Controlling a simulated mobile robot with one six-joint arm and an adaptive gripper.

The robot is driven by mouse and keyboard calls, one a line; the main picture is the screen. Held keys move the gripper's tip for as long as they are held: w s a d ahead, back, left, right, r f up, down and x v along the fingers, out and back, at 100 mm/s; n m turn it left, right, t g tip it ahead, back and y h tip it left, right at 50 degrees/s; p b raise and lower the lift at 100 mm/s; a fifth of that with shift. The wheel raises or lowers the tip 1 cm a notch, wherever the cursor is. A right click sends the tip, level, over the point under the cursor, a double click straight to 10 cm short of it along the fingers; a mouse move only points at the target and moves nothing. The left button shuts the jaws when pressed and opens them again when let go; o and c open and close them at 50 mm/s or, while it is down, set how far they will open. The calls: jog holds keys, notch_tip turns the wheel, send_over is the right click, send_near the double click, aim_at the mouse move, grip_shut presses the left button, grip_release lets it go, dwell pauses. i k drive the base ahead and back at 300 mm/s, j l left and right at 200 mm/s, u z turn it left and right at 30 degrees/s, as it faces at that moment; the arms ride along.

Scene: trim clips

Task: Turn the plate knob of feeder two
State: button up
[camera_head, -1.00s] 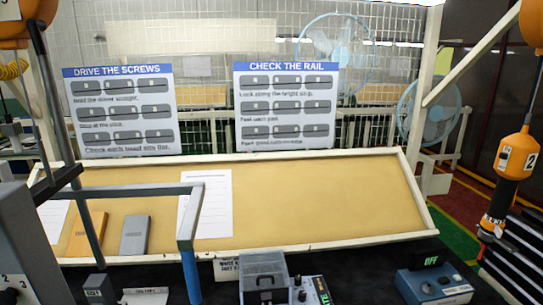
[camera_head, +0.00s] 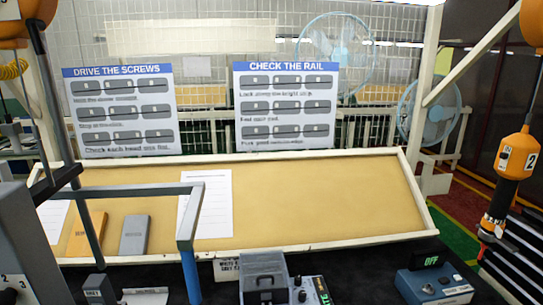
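A grey device (camera_head: 264,272) stands at the bottom centre. The control panel (camera_head: 309,290) on its right side has round knobs and a small green display. A blue box (camera_head: 432,286) at the bottom right has a dark knob (camera_head: 427,288) and a display reading OFF. I cannot read a feeder number on either one, so I cannot tell which is feeder two. My gripper is not in view.
A sloped tan board (camera_head: 320,205) with a pale frame fills the middle. A blue and grey tube frame (camera_head: 188,235) rises at the left front. An orange driver marked 2 (camera_head: 516,157) hangs at the right. Two instruction sheets hang on the mesh behind.

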aim_at(298, 279)
jog(key=i+l, duration=0.1)
jog(key=l, duration=0.3)
jog(key=l+z, duration=0.15)
jog(key=l, duration=0.25)
jog(key=i+l, duration=0.15)
jog(key=l, duration=0.25)
jog(key=l+z, duration=0.05)
